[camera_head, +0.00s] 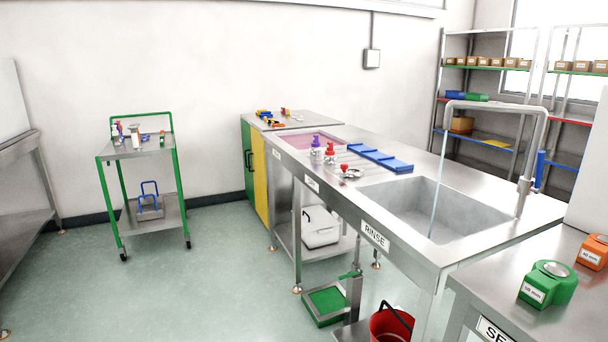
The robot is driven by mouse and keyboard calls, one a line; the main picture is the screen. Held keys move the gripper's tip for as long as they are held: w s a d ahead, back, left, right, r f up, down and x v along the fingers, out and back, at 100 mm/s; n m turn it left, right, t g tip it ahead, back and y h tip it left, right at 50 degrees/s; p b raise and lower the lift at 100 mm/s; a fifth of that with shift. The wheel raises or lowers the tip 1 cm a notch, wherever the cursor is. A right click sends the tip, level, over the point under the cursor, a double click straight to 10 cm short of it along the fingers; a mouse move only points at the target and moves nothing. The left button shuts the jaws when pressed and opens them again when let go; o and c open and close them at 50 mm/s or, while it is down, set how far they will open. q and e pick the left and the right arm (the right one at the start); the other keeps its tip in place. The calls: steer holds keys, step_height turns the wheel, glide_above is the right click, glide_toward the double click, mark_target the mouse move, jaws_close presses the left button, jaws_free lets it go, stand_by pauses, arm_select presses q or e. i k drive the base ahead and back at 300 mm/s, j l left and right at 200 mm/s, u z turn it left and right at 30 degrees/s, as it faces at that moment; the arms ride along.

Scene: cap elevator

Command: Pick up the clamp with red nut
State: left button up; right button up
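A small metal item with a red top (344,169), which looks like the clamp with the red nut, lies on the steel counter near its front edge, left of the sink. A ring-like metal part (353,174) is beside or joined to it; I cannot tell which at this size. Neither of my grippers shows in the head view.
A purple-topped bottle (316,148) and a red-topped bottle (330,152) stand close behind the clamp. A blue tray (381,158) lies right of them. The rinse sink (405,208), green trolley (140,148), red bucket (391,326) and green floor platform (326,303) surround open floor.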

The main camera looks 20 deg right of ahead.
mark_target(347, 172)
steer(key=i, duration=1.4)
steer(key=i+z, duration=0.4)
steer(key=i, duration=0.2)
steer(key=i+j+z, duration=0.35)
steer(key=i, duration=0.2)
steer(key=l, duration=0.1)
